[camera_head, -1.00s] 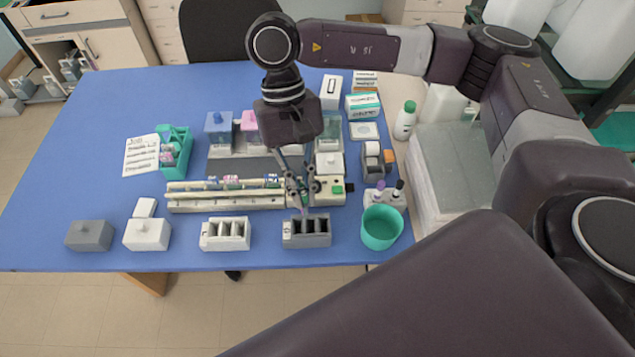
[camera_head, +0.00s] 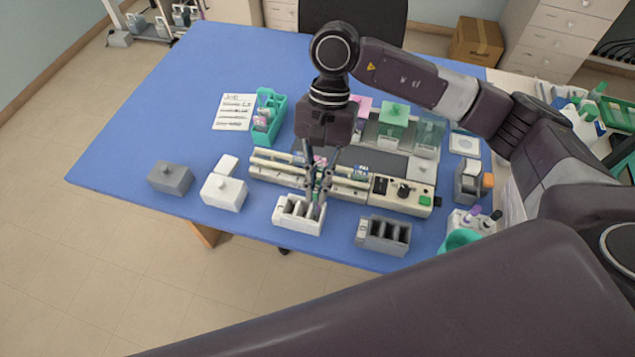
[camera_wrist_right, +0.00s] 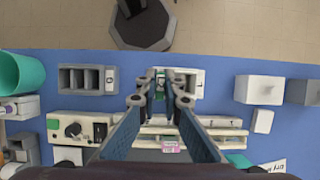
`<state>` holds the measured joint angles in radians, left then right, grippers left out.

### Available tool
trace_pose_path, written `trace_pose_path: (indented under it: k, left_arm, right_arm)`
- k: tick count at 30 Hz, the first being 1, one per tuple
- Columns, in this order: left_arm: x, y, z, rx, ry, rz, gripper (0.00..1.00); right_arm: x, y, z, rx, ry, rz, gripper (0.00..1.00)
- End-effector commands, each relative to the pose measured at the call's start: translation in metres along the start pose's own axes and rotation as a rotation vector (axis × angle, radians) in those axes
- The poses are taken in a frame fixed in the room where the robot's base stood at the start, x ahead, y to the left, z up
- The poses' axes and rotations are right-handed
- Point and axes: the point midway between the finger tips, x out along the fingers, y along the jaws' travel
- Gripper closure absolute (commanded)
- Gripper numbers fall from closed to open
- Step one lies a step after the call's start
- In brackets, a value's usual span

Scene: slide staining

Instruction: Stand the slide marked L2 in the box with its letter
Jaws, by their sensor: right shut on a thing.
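My right gripper (camera_head: 319,193) is shut over the white slotted box (camera_head: 282,217), at its right part. In the right wrist view the fingertips (camera_wrist_right: 163,82) are close together over the white box (camera_wrist_right: 198,76), with a small greenish piece between them. That piece is the held slide, seen nearly end-on; its mark cannot be read. Whether its lower edge is inside a slot cannot be told. The dark grey slotted box (camera_head: 363,238) stands to the right, its slots looking empty. The letters on the boxes are too small to read. My left gripper is not in view.
Behind the boxes lies a long cream slide rack with a control panel (camera_head: 402,195) and several slides. A teal cup (camera_head: 458,241) and bottles stand right. The blue table's front edge is close to the boxes.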

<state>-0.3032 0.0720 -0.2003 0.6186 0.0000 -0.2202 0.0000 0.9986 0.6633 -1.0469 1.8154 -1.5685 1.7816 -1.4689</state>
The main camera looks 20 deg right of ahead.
Motion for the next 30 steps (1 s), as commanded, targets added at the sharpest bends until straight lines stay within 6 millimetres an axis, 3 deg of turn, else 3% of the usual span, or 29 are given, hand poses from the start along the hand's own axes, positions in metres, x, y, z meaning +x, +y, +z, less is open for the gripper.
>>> trace_pose_path:
  k: [16, 30]
  left_arm:
    - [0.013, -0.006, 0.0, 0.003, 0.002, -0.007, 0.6]
    - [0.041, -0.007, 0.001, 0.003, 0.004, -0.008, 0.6]
  right_arm:
    - [0.037, 0.0, -0.015, -0.001, -0.002, 0.002, 1.0]
    - [0.058, 0.0, -0.024, -0.002, 0.0, 0.0, 1.0]
